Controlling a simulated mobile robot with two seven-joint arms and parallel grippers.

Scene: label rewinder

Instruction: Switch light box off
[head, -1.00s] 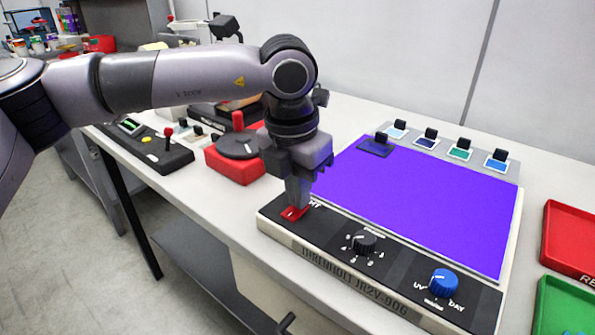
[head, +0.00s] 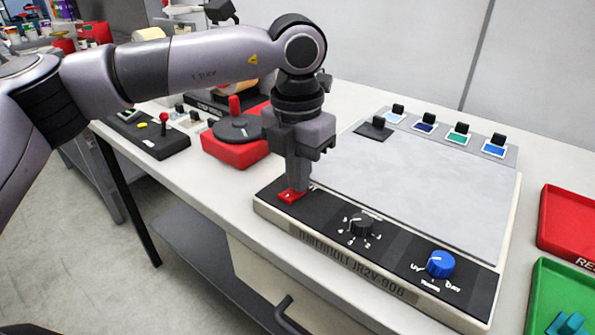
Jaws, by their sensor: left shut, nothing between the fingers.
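The light box (head: 415,190) lies on the table with a flat grey, unlit panel. Its black front strip carries a red rocker switch (head: 290,196) at the left end, a black knob (head: 361,226) in the middle and a blue UV/DAY knob (head: 440,264) at the right. My left gripper (head: 297,186) points down with its shut, empty fingertips at the red switch; they hide part of it. I cannot tell if they still press on it. My right gripper is not in view.
Several sample slides with black grips (head: 429,126) stand along the box's back edge; a dark one (head: 374,130) lies on the panel's far corner. A red tray (head: 570,232) and a green tray (head: 562,300) are at the right. A red-based turntable (head: 236,150) stands left of the box.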

